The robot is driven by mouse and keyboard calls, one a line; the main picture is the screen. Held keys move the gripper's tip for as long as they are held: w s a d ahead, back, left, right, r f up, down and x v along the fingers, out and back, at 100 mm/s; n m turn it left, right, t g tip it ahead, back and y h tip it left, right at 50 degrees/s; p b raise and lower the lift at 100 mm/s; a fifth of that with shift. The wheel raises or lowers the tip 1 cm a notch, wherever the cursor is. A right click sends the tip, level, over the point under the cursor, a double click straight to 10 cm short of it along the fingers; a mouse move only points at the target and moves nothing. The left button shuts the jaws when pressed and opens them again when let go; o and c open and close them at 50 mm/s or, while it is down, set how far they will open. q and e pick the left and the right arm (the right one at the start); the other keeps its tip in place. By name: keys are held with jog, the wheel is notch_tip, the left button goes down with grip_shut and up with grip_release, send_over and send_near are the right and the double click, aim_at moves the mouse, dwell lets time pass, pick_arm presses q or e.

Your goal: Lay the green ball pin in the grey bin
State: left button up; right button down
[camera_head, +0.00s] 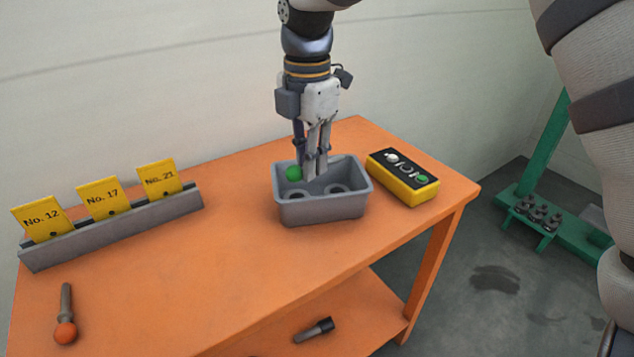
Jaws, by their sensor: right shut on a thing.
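The grey bin (322,209) stands on the orange table, below my right gripper (314,172). My right gripper points straight down with its fingertips inside the bin's opening, near the back wall. It is shut on the green ball pin (293,173), whose green ball shows just left of the fingers at rim height. The pin's shank is hidden by the fingers, and I cannot tell whether the pin touches the bin. Dark round shapes lie on the bin floor. My left gripper is out of view.
A yellow control box (403,178) stands close right of the bin. A grey rack (120,228) with yellow number cards is at the left. An orange ball pin (65,331) lies front left. A dark cylindrical part (314,330) lies on the lower shelf. The middle tabletop is clear.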

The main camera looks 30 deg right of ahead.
jog(key=w+f, duration=0.1)
jog(key=w+d+f, duration=0.1)
jog(key=f, duration=0.1)
jog(key=w+d+f, duration=0.1)
jog(key=f, duration=0.1)
jog(key=shift+f+b, duration=0.15)
jog(key=shift+b, duration=0.2)
jog(key=f, duration=0.3)
jog(key=shift+w+d+f, duration=0.15)
jog(key=shift+w+f, duration=0.15)
jog(key=shift+f, duration=0.05)
jog(key=shift+f, duration=0.25)
jog(key=c, duration=1.6)
grip_release()
jog(key=shift+o, duration=0.2)
notch_tip(320, 180, up, 13)
jog(key=shift+f, duration=0.2)
